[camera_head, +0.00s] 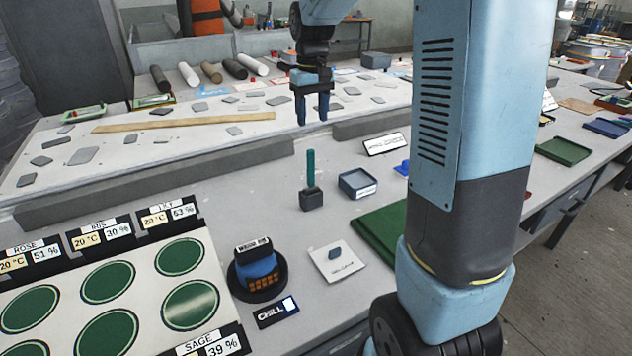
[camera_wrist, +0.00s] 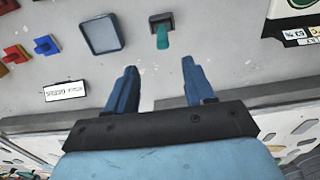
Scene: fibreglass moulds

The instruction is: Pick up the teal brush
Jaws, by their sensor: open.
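The teal brush (camera_head: 311,168) stands upright with its handle up, in or on a small dark block (camera_head: 311,199) on the grey table. In the wrist view the brush (camera_wrist: 162,38) shows end-on with the dark block (camera_wrist: 161,20), near the top middle, beyond the fingertips. My gripper (camera_head: 313,117) is open and empty, pointing down above and behind the brush in the head view. In the wrist view my gripper's two blue fingers (camera_wrist: 159,72) stand wide apart with bare table between them.
A grey-blue square tray (camera_head: 357,183) stands right of the brush, and a white sign (camera_head: 384,144) behind it. A green tray (camera_head: 376,236), a blue-black device (camera_head: 257,268) and a white card (camera_head: 337,262) lie in front. A raised grey ledge (camera_head: 170,182) runs behind.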

